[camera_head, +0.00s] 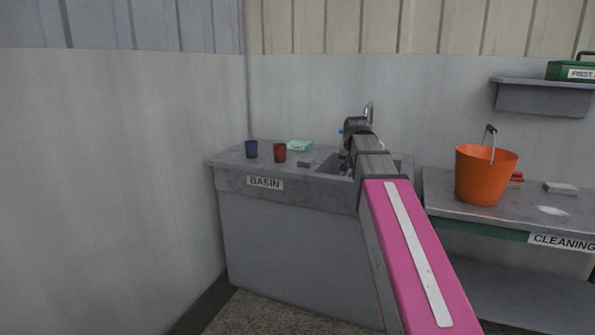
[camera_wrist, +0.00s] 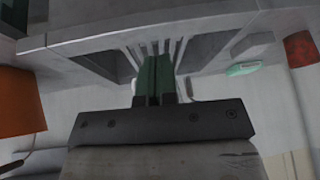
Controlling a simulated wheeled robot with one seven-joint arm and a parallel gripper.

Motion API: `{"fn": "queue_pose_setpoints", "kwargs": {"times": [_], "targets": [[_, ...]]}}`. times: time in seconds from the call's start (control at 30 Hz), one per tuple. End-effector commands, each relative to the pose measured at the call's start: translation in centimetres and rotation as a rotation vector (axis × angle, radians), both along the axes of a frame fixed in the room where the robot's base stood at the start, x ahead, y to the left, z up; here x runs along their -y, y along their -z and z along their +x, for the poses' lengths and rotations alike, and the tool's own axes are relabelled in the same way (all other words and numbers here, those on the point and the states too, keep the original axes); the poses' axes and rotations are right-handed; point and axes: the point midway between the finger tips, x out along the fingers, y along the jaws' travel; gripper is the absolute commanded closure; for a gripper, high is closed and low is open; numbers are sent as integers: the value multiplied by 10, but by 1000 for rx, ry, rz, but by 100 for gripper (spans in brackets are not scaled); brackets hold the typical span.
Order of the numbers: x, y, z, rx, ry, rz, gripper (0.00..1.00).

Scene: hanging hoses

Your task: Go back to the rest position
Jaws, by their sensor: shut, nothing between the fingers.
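My gripper (camera_wrist: 155,70) shows in the wrist view with its two green fingers together and nothing between them. It is over the basin counter (camera_head: 237,172), by the sink, whose ribbed grey surface shows beyond the fingertips. In the head view my pink and grey arm reaches forward to the sink and hides most of the gripper. The tap (camera_head: 368,112) rises behind the arm's end. I cannot tell how far the fingertips are from the sink surface.
An orange bucket (camera_head: 480,178) stands on the cleaning bench (camera_head: 440,199) at right. A first-aid box (camera_head: 572,71) sits on a wall shelf (camera_head: 540,83).

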Motion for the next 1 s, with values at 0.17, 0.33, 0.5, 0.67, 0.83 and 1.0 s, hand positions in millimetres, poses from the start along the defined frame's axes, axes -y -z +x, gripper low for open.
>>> {"fn": "queue_pose_setpoints", "kwargs": {"times": [0.17,0.33,0.5,0.67,0.83,1.0], "targets": [[-1,71,-22,-77,-35,-9,100],[-3,137,-48,-153,-73,-17,100],[-4,198,-78,-227,-111,-22,100],[-5,252,-112,-298,-148,-24,100],[-6,304,-152,-371,-188,-23,100],[-8,349,-193,-442,-225,-21,100]]}}
